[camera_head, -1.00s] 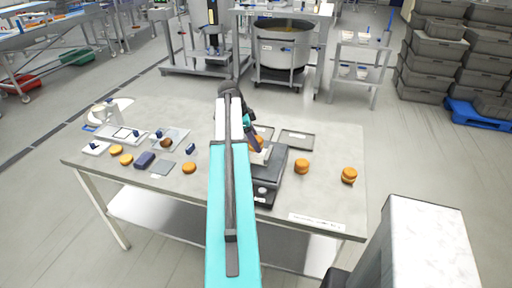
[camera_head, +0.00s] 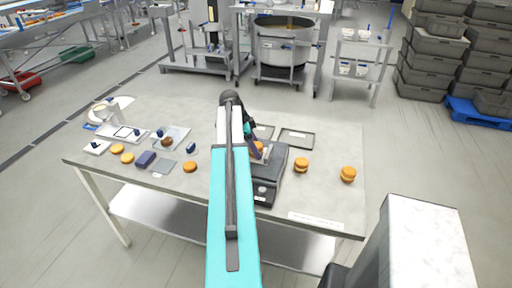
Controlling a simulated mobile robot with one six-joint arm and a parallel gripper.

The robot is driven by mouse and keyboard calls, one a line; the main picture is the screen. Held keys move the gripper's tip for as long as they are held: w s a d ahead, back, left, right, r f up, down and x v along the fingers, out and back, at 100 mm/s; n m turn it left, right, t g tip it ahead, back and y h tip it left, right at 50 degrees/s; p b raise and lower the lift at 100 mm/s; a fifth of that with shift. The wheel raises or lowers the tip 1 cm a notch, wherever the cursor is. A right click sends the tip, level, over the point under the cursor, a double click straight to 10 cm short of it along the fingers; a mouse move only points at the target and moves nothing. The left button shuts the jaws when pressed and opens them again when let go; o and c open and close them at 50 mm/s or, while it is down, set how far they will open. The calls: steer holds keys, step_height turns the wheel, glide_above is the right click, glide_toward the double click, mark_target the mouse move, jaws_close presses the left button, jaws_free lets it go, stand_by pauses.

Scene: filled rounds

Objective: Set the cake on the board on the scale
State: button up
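The scale (camera_head: 268,187) is a dark, low device near the middle front of the table, partly behind my arm. On its platform a pale patch shows, perhaps the board (camera_head: 265,160), mostly covered. An orange-brown cake (camera_head: 260,147) shows at my gripper (camera_head: 256,151), over or at the far left part of the scale. My arm and the gripper's dark parts hide much of the cake. I cannot tell whether the fingers are closed on it or whether it touches the board.
Round cakes stand right of the scale (camera_head: 301,164) and near the right edge (camera_head: 348,174); another lies left of my arm (camera_head: 190,166). Flat trays (camera_head: 297,139) lie behind the scale. Blue blocks (camera_head: 146,159) and more cakes lie at left. The right back of the table is clear.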

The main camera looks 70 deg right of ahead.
steer(key=shift+o, duration=0.8)
steer(key=shift+r, duration=0.1)
steer(key=shift+r, duration=0.15)
steer(key=shift+b+v, duration=0.5)
steer(key=shift+v, duration=0.55)
steer(key=b+v, duration=0.3)
steer(key=v, duration=0.6)
steer(key=shift+w+r, duration=0.15)
steer(key=shift+r, duration=0.2)
steer(key=shift+a, duration=0.15)
